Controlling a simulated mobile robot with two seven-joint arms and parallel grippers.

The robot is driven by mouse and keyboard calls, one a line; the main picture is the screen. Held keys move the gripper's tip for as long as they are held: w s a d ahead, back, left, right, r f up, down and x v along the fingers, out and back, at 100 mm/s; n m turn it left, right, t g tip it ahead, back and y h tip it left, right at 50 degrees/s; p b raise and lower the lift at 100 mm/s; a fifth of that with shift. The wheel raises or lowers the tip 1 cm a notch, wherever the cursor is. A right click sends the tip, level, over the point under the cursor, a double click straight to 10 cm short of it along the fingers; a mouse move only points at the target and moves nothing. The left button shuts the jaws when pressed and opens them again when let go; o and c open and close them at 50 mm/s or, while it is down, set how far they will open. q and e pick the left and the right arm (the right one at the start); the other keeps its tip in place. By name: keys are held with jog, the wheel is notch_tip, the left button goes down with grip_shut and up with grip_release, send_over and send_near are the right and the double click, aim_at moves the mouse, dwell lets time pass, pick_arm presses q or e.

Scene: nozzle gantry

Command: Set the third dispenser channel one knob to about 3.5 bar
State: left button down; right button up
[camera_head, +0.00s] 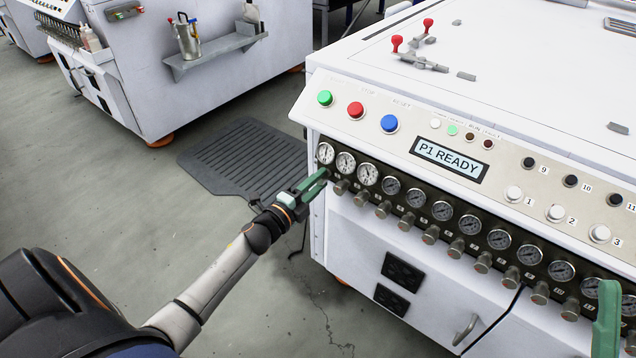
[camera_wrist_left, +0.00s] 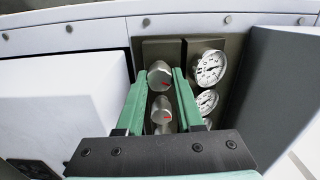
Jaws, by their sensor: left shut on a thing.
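My left gripper (camera_head: 315,185) is at the left end of the machine's (camera_head: 400,249) knob row. In the head view the gripper hides this knob. The leftmost gauge (camera_head: 325,153) is just above the gripper; a white-faced gauge (camera_wrist_left: 210,68) is beside the held knob in the wrist view. Its reading is too small to tell. One green finger of my right gripper (camera_head: 607,318) shows at the lower right.
More gauges (camera_head: 415,198) and knobs (camera_head: 406,221) run rightward along the dark strip. Above are green (camera_head: 325,98), red (camera_head: 356,110) and blue (camera_head: 389,123) buttons and a display (camera_head: 449,159) reading "P1 READY". A dark mat (camera_head: 245,158) lies on the floor.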

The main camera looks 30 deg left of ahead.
pick_arm(q)
jog(key=shift+m, duration=0.6)
jog(key=c, duration=0.5)
grip_release()
jog(key=shift+c, duration=0.2)
jog(key=shift+s, duration=0.1)
jog(key=s+a+p, duration=0.1)
jog(key=s+p, duration=0.1)
jog(key=s, duration=1)
jog(key=shift+s, duration=0.2)
jog(key=shift+d, duration=0.1)
